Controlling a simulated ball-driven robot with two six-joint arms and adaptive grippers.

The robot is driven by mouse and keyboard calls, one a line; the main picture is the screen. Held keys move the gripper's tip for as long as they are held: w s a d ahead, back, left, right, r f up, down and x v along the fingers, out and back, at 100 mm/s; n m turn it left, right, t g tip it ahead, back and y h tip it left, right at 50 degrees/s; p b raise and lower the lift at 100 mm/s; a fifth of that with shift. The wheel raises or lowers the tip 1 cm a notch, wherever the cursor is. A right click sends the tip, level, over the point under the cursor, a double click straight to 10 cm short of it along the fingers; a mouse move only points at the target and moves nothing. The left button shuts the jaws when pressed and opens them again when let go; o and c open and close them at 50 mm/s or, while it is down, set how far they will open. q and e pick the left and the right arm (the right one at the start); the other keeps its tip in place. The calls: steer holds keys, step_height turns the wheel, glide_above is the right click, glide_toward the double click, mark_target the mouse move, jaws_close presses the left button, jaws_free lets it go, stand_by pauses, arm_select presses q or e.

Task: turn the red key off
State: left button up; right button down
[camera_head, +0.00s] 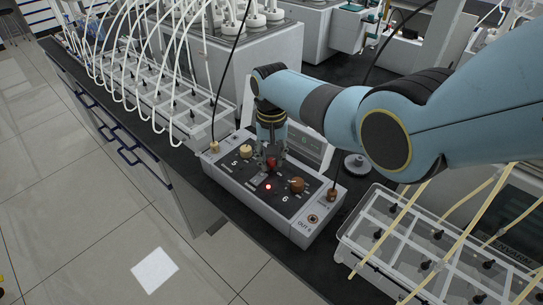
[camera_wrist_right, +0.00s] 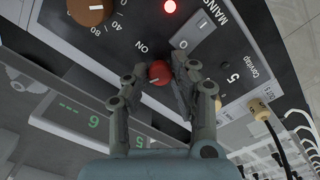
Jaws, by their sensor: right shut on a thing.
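The red key (camera_head: 271,163) sits on the top panel of a grey control box (camera_head: 238,185). It also shows in the wrist view (camera_wrist_right: 159,73), near a printed "ON". My right gripper (camera_head: 269,157) reaches down onto the panel from above. In the wrist view its two fingers (camera_wrist_right: 158,82) stand on either side of the key, shut on it. The key's exact angle is hard to read, as the fingers partly cover it. A red lamp (camera_head: 268,186) on the panel is lit, and it shows in the wrist view (camera_wrist_right: 169,6). My left gripper is not in view.
A brown knob (camera_head: 297,185) and a cream knob (camera_head: 246,151) flank the key on the panel. Racks with tubes stand at the left (camera_head: 160,95) and the lower right (camera_head: 425,240). A digital display (camera_wrist_right: 75,118) faces the key. A cable rises from the box's left end.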

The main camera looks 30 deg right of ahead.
mark_target(271, 161)
steer(key=shift+n, duration=2.2)
steer(key=c, duration=1.1)
jaws_free()
step_height(271, 161, up, 12)
